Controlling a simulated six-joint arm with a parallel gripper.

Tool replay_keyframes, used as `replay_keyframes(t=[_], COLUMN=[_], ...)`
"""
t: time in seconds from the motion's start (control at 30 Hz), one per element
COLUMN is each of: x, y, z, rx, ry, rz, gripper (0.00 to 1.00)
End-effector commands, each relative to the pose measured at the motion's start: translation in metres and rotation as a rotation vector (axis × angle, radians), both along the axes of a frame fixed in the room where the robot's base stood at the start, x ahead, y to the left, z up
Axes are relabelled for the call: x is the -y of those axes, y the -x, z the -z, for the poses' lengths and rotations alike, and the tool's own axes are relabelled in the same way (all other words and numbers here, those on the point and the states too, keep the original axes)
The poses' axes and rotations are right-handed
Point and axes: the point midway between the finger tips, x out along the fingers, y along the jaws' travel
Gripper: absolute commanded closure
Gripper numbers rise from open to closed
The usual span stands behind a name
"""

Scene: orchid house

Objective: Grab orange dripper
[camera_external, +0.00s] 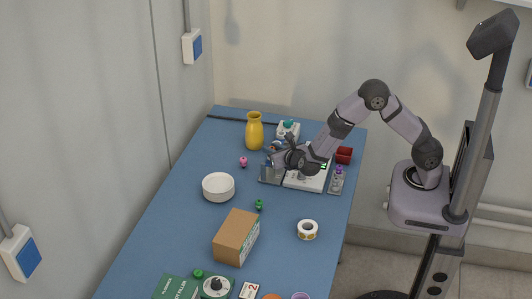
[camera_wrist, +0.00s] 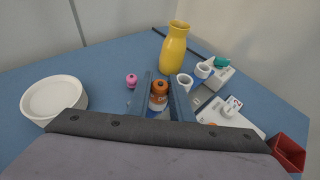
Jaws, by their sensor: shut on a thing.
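The orange dripper (camera_wrist: 159,89), a small bottle with an orange cap, sits between the two grey-blue fingers of my gripper (camera_wrist: 162,98) in the wrist view. My gripper is shut on it, and its lower part is mostly hidden by the wrist housing. In the external view my gripper (camera_external: 279,157) is over the far part of the table, near the yellow vase; the dripper cannot be made out there.
A yellow vase (camera_external: 254,131) stands just beyond. White plates (camera_external: 218,187), a pink dripper (camera_external: 243,162), a green dripper (camera_external: 259,204), a cardboard box (camera_external: 236,237) and a tape roll (camera_external: 307,230) are on the blue table. A red container (camera_wrist: 288,151) is at right.

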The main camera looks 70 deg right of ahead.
Motion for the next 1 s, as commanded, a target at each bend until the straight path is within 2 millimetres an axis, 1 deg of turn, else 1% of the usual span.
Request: replay_keyframes(t=[0.17, 0.27, 0.37, 0.47, 0.7, 0.8, 0.9, 1.0], x=[0.000, 0.000, 0.000, 0.000, 0.000, 0.000, 0.000, 0.000], y=[0.000, 0.000, -0.001, -0.001, -0.001, -0.001, -0.001, 0.000], z=[-0.002, -0.007, -0.017, -0.032, -0.072, -0.085, -0.094, -0.099], rx=[0.001, 0.002, 0.004, 0.005, 0.006, 0.004, 0.003, 0.001], ry=[0.000, -0.001, -0.001, -0.002, -0.002, -0.001, -0.002, 0.000], rz=[0.000, 0.001, 0.001, 0.001, 0.001, 0.001, 0.002, 0.000], gripper=[1.00, 1.00, 1.00, 1.00, 1.00, 1.00, 1.00, 1.00])
